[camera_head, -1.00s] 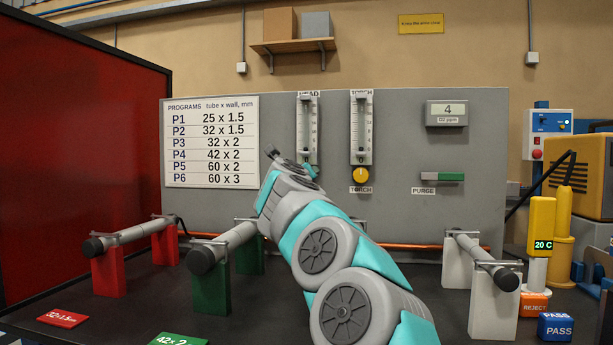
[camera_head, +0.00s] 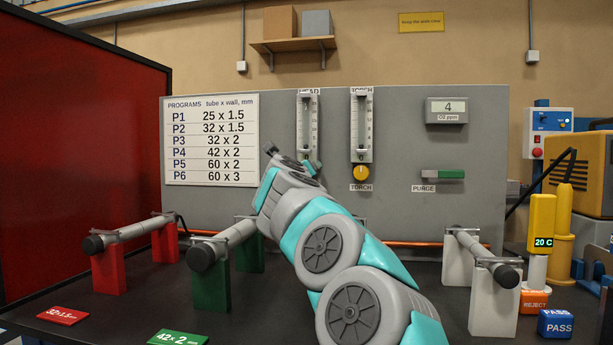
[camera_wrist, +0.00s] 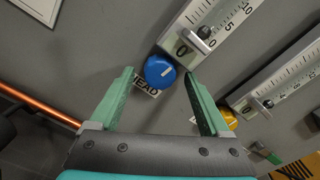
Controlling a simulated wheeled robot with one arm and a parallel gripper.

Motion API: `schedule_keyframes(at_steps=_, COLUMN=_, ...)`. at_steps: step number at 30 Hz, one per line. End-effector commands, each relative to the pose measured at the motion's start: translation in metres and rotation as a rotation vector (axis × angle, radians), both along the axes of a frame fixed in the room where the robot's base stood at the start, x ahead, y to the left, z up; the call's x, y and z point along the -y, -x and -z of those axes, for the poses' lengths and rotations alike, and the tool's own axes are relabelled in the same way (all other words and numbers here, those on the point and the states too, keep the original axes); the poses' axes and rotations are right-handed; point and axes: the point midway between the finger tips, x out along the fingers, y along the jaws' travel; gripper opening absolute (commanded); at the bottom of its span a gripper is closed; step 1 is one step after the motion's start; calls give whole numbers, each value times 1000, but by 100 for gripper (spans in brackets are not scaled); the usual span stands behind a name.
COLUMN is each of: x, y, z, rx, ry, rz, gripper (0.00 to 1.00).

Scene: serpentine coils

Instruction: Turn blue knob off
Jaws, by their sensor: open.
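The blue knob (camera_wrist: 160,71) shows in the wrist view, under a flowmeter scale (camera_wrist: 208,32) on the grey panel. It bears a white line pointing toward lower right in the picture. A label reading HEAD (camera_wrist: 146,86) is partly covered beside it. My gripper (camera_wrist: 160,82) is open, with its two green fingers on either side of the knob in the picture. I cannot tell whether a finger touches it. In the head view my arm hides the blue knob; the HEAD flowmeter (camera_head: 308,125) shows above the arm's end.
The yellow TORCH knob (camera_head: 361,174) sits right of the arm, under its own flowmeter (camera_head: 361,125). A purge switch (camera_head: 443,174) and an oxygen display (camera_head: 447,113) are further right. Tubes rest on red blocks (camera_head: 108,271), green blocks (camera_head: 211,288) and white blocks (camera_head: 492,305) below the panel.

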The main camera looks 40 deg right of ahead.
Motion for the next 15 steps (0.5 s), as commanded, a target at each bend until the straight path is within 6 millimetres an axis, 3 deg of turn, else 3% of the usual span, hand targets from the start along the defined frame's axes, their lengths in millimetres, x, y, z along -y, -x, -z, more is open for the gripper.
schedule_keyframes(at_steps=15, x=-49, y=40, z=1, rx=1, ry=2, rz=-4, gripper=80)
